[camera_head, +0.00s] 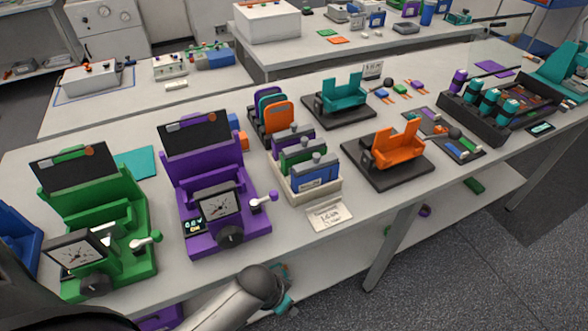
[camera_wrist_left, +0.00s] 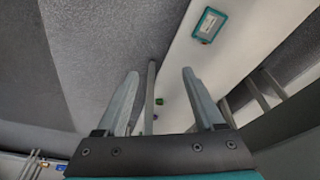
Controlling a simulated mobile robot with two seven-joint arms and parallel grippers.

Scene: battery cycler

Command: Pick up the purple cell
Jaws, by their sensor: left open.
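A purple block-shaped cell (camera_head: 290,139) stands upright at the back of a white tray (camera_head: 310,197), behind a green cell (camera_head: 302,155) and a blue cell (camera_head: 316,176). A small purple cylinder (camera_head: 458,81) also stands at the black rack on the right; I cannot tell from looks alone which is the task's cell. My left gripper (camera_wrist_left: 160,72) is open and empty in the left wrist view, with floor and a pale surface beyond its fingers. In the head view its arm is low at the table's front edge, away from both purple things. My right gripper is not in view.
A purple cycler (camera_head: 212,200) and a green cycler (camera_head: 95,225) stand left of the tray. A slotted holder (camera_head: 272,118) is behind it. Orange (camera_head: 398,147) and teal (camera_head: 343,95) cradles stand to the right. Bare table lies in front, by a white card (camera_head: 329,215).

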